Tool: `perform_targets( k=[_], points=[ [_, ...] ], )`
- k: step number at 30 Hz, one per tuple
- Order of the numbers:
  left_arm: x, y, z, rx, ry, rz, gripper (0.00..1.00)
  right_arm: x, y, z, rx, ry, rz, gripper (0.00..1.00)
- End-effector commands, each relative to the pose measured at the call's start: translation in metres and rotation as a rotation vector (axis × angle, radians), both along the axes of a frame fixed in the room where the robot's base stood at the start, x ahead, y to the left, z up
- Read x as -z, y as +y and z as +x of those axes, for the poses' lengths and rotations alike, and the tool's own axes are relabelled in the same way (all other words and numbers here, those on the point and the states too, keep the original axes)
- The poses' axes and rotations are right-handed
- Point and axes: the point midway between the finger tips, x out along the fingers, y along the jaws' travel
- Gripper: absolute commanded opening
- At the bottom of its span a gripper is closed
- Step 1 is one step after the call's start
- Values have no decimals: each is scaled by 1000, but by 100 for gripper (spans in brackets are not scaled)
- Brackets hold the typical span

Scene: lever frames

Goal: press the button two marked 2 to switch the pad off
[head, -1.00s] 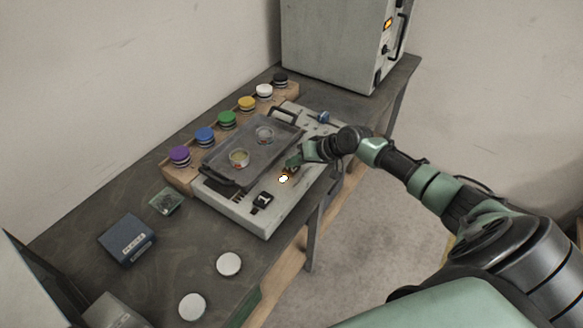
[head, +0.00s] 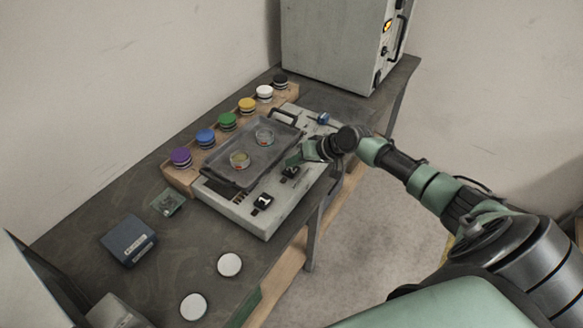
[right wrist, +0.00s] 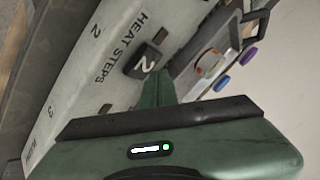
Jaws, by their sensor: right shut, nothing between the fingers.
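The pad is a pale grey unit (head: 240,212) on the bench, with a dark tray (head: 222,178) on top. Button two (head: 290,171) is a small black block on its front strip; the right wrist view shows its white 2 (right wrist: 147,64). A second black button (head: 263,202) sits nearer on the same strip. My right gripper (head: 294,160) is shut and empty, its green fingertips (right wrist: 155,82) right at button two. I cannot tell whether they touch it. No glowing lamp shows beside button two. My left gripper is out of view.
A wooden rack (head: 180,178) with several coloured-lidded jars runs behind the pad. A blue box (head: 127,241) and two white discs (head: 229,265) lie on the near bench. A grey cabinet (head: 330,45) stands at the far end.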

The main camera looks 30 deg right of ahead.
Motion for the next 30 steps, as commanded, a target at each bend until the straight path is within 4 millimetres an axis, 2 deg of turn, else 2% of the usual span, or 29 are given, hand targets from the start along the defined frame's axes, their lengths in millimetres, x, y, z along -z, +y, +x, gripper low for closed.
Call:
perform_targets(
  k=[7, 23, 30],
  points=[
    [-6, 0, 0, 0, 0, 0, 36, -6, 0, 0, 0, 0, 0, 0],
    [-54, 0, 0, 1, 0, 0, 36, -59, 0, 0, 0, 0, 0, 0],
    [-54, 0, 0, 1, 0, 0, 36, -59, 0, 0, 0, 0, 0, 0]
  ],
)
